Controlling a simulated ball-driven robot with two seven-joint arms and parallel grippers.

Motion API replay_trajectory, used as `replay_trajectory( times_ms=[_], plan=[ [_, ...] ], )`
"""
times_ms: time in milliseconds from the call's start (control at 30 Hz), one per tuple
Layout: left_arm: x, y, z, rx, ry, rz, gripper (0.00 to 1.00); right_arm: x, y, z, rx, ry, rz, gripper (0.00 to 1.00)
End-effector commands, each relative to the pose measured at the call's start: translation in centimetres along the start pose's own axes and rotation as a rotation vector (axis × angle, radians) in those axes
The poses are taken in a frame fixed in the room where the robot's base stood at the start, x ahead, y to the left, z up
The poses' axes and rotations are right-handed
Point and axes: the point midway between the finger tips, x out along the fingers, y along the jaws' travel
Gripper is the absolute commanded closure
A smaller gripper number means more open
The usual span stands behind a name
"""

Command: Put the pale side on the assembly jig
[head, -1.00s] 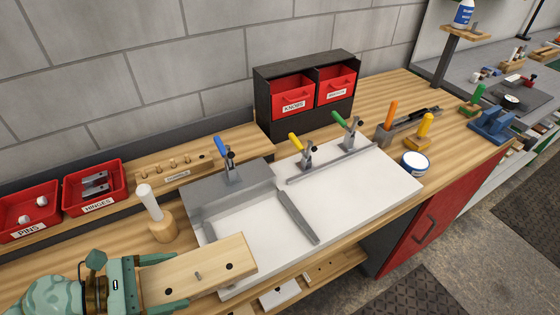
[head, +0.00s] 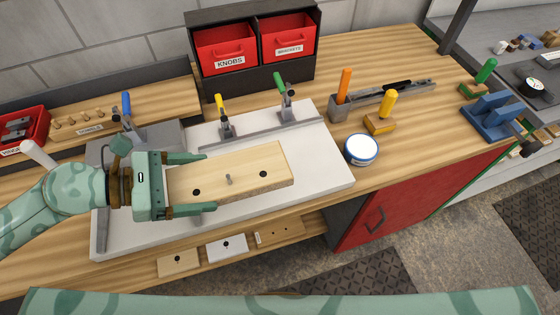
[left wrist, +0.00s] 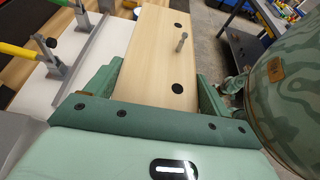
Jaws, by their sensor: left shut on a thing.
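The pale side (head: 262,166) is a light wooden board with dark holes and a small metal pin standing up from it. My left gripper (head: 212,182) is shut on its left end, one finger along each long edge. The board is over the white assembly jig (head: 318,150); I cannot tell whether it touches the jig. In the left wrist view the board (left wrist: 155,60) extends away between the fingers (left wrist: 155,92). The jig has grey fences, and yellow (head: 221,112) and green-handled clamps (head: 285,98) along its back. My right gripper is not in view.
A white tub with a blue rim (head: 361,150) stands right of the jig. Beyond are an orange-handled tool (head: 344,84), a yellow-handled block (head: 382,118) and a blue stand (head: 492,118). A dark cabinet (head: 250,80) with red drawers stands behind. The bench's right part has free room.

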Motion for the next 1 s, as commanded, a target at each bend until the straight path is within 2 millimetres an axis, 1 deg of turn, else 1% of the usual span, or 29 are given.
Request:
replay_trajectory(
  times_ms=[67,300,400,500,733,767,800,900,1000],
  plan=[
    [1.5,0.9,0.2,0.0,-0.009,0.006,0.52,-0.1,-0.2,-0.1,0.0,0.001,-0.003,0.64],
    [8.1,4.8,-0.5,-0.001,-0.008,0.004,0.52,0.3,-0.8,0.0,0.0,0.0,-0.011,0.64],
    [10.4,5.8,-2.4,-0.005,-0.004,0.002,0.52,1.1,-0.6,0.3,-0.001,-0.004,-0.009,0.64],
    [12.1,6.6,-3.5,-0.003,-0.003,0.003,0.52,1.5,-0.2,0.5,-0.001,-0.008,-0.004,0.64],
    [13.9,7.5,-4.7,-0.003,-0.003,0.003,0.52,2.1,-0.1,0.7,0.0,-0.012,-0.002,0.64],
    [14.3,7.5,-5.0,-0.003,-0.003,0.002,0.52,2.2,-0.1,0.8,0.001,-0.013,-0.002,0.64],
    [14.5,7.5,-5.9,-0.006,-0.001,0.002,0.52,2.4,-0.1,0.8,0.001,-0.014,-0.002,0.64],
    [15.0,7.5,-7.1,-0.005,-0.002,0.002,0.52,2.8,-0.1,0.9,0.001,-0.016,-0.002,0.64],
    [15.1,7.5,-7.5,-0.001,-0.003,0.003,0.52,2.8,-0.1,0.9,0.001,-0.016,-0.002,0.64]
  ],
)
